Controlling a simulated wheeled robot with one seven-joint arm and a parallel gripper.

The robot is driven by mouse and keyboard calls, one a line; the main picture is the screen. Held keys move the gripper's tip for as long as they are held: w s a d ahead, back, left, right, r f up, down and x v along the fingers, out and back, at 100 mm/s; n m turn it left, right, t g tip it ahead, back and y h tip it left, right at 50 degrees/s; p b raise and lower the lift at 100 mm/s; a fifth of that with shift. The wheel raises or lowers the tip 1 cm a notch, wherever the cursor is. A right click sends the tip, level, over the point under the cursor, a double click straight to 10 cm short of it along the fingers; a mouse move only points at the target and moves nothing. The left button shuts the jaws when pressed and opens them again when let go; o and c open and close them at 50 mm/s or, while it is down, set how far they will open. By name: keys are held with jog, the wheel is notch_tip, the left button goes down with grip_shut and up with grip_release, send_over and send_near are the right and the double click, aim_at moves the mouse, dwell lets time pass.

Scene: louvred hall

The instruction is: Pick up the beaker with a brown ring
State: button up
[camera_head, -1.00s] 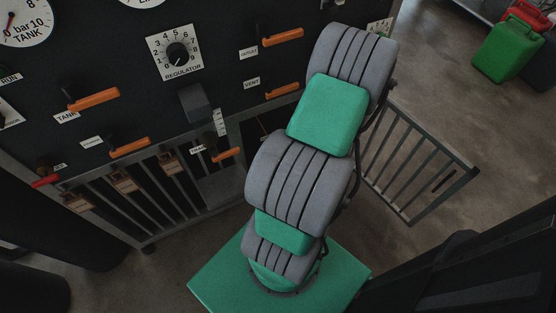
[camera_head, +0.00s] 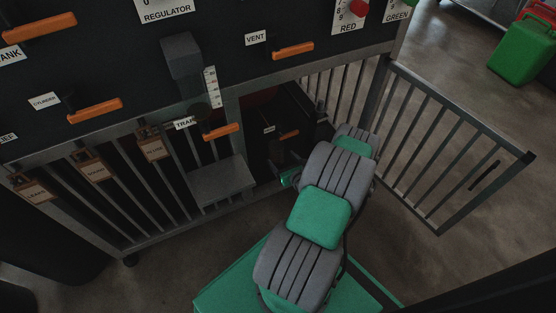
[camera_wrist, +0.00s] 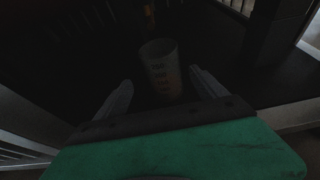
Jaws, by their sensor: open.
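A pale, upright beaker (camera_wrist: 161,72) with a scale of yellowish-brown marks stands in the dark in the wrist view. It is too dark to tell whether it carries a brown ring. My gripper (camera_wrist: 162,78) is open, with one finger to the left of the beaker and one to the right. Both fingers look apart from it; how far the beaker is beyond the fingertips is hard to tell. In the head view my arm reaches toward the dark opening under the panel, and I cannot make out the beaker there.
A barred gate (camera_head: 455,150) stands open to the right of my arm. A dark panel with orange handles (camera_head: 292,51) overhangs the opening. A grey step-like block (camera_head: 220,182) is left of it. A green can (camera_head: 520,52) is far right.

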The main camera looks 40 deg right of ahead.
aim_at(279, 155)
jog(key=b+x, duration=0.3)
jog(key=x, duration=0.3)
jog(key=shift+w+d+f, duration=0.2)
jog(key=shift+w+d, duration=0.05)
jog(key=shift+d, duration=0.05)
jog(key=shift+w+d, duration=0.1)
jog(key=shift+w, duration=0.1)
jog(key=shift+r, duration=0.1)
jog(key=c, duration=1.7)
jog(key=shift+o, duration=0.2)
